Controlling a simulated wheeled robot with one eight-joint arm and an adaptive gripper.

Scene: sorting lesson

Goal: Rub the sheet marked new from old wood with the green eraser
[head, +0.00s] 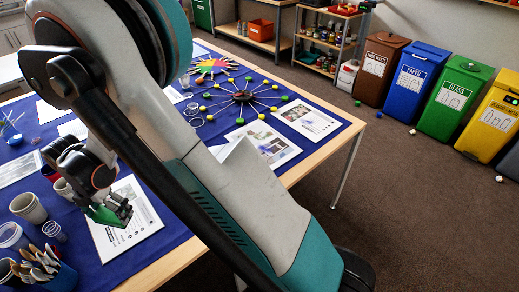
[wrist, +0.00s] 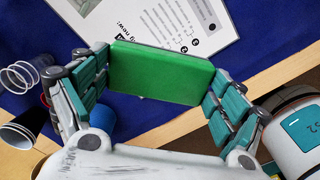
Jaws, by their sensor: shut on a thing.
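My gripper (head: 114,209) is shut on the green eraser (wrist: 160,72), which spans the space between the fingers in the wrist view. The sheet shows at the top of the wrist view (wrist: 155,22), partly covered by the eraser. I cannot tell whether the eraser touches the sheet.
Cups (head: 28,207) and a blue holder with wooden cutlery (head: 62,277) stand left of the sheet. More sheets (head: 307,119) and radial stick models (head: 242,96) lie farther back. Labelled bins (head: 455,98) stand along the wall. The table's wooden edge (head: 165,268) runs close by the sheet.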

